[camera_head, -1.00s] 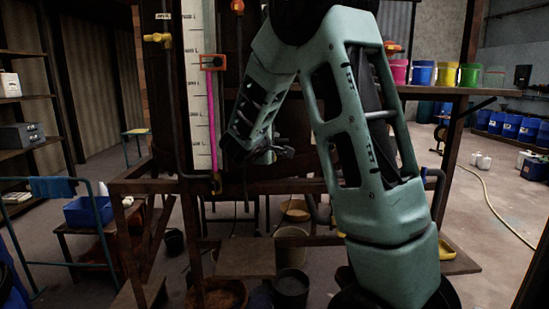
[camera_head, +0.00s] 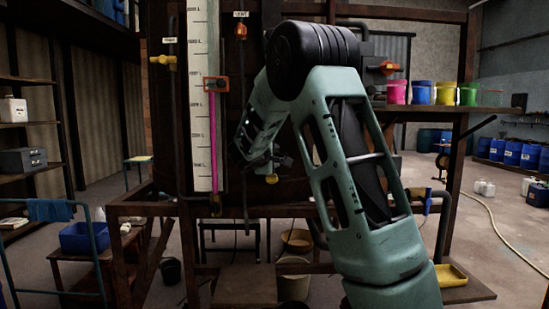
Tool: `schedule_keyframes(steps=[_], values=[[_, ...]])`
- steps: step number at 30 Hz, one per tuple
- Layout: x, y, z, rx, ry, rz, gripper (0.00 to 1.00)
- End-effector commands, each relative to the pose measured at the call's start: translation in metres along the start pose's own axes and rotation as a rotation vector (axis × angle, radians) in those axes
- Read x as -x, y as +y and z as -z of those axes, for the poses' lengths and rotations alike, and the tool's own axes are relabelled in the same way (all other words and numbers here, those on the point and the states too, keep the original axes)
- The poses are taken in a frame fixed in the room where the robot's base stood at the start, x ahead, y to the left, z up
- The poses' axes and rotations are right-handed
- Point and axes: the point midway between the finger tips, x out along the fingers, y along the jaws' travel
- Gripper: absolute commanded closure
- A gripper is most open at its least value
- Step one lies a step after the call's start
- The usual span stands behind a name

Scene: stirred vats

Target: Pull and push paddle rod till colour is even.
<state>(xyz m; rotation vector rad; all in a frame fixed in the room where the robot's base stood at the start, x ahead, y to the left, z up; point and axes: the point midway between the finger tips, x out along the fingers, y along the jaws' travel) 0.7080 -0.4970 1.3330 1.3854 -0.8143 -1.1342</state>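The dark brown vat (camera_head: 255,60) stands in the middle, largely covered by my arm. Its sight tube (camera_head: 212,140) holds pink liquid beside a white scale (camera_head: 200,100), with an orange marker (camera_head: 215,85) near the liquid's top. My gripper (camera_head: 283,160) is small and dark at the end of my folded arm, low in front of the vat; its finger gap cannot be made out. I cannot pick out the paddle rod or see the vat's contents, so the evenness of the colour is not visible.
A yellow valve (camera_head: 163,60) and an orange handle (camera_head: 241,31) are at the vat's upper left. A small yellow valve (camera_head: 271,178) is just below my gripper. Colourful buckets (camera_head: 421,93) stand on the right shelf. Beams and buckets crowd the space below; the right floor is mostly clear.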

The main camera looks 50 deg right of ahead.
Motion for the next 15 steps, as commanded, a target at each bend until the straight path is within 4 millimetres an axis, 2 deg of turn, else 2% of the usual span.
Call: schedule_keyframes(steps=[8,11,15], values=[[0.007,-0.001,0.0,-0.002,-0.001,-0.002,0.56],[0.021,-0.002,0.001,-0.003,0.002,-0.002,0.56],[0.051,-0.003,0.001,-0.005,0.004,-0.003,0.56]])
